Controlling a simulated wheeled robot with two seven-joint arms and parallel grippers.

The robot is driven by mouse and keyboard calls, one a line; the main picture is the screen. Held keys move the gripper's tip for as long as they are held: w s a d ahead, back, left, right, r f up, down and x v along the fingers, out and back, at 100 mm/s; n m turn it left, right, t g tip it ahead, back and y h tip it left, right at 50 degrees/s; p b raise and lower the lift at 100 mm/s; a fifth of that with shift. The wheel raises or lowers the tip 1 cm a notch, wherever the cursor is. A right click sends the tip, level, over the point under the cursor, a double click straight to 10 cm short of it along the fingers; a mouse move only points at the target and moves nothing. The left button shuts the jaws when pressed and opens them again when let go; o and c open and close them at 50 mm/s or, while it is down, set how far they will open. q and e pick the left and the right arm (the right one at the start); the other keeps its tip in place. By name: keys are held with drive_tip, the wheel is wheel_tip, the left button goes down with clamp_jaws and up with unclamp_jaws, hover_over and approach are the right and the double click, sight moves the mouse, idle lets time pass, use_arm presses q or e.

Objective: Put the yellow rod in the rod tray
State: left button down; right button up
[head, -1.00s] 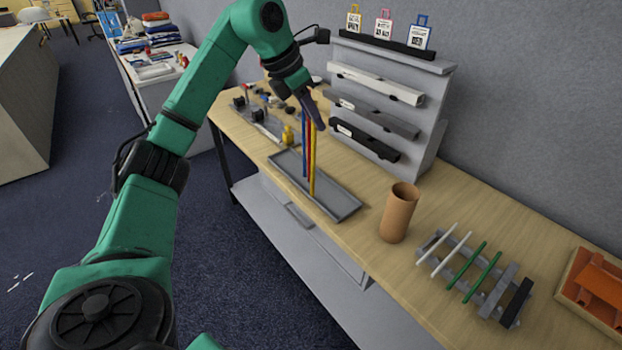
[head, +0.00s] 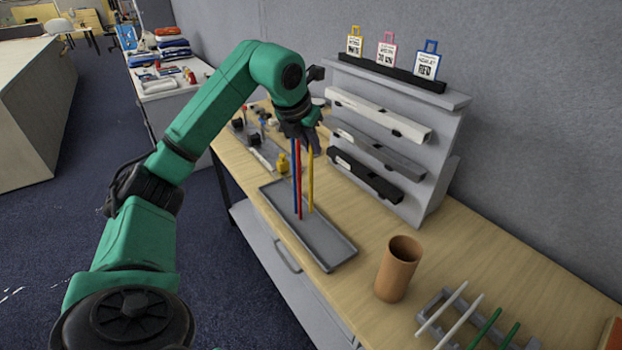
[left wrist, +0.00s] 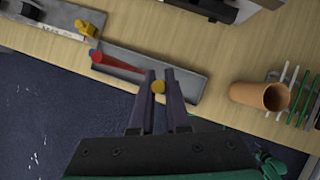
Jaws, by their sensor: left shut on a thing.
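My left gripper (head: 308,142) is shut on the yellow rod (head: 310,182) and holds it upright, pointing down, over the long grey tray (head: 330,251). In the left wrist view the yellow rod's end (left wrist: 158,87) shows between the two fingers (left wrist: 160,78). A blue rod (head: 294,178) and a red rod (head: 299,188) stand upright close together, left of the yellow rod, with lower ends at the tray. They also show left of the fingers in the left wrist view. I cannot tell whether the yellow rod's lower end touches anything. My right gripper is out of view.
A brown cup (head: 398,268) stands right of the tray, and a grey rack (head: 432,304) with white and green rods lies beyond it. A stepped grey shelf (head: 437,178) with boxes rises behind. A small yellow object (head: 283,163) sits near the tray's far end.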

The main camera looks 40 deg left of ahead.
sight(312, 171)
use_arm(q)
drive_tip(key=f, duration=0.2)
drive_tip(key=w+f, duration=0.1)
drive_tip(key=f, duration=0.2)
drive_tip(key=shift+w+a, duration=0.15)
wheel_tip(312, 171, down, 4)
drive_tip(key=shift+r+p, duration=0.2)
drive_tip(key=shift+p, duration=0.1)
drive_tip(key=shift+f, duration=0.1)
drive_tip(key=c, duration=0.9)
unclamp_jaws()
drive_tip(key=shift+f, duration=0.1)
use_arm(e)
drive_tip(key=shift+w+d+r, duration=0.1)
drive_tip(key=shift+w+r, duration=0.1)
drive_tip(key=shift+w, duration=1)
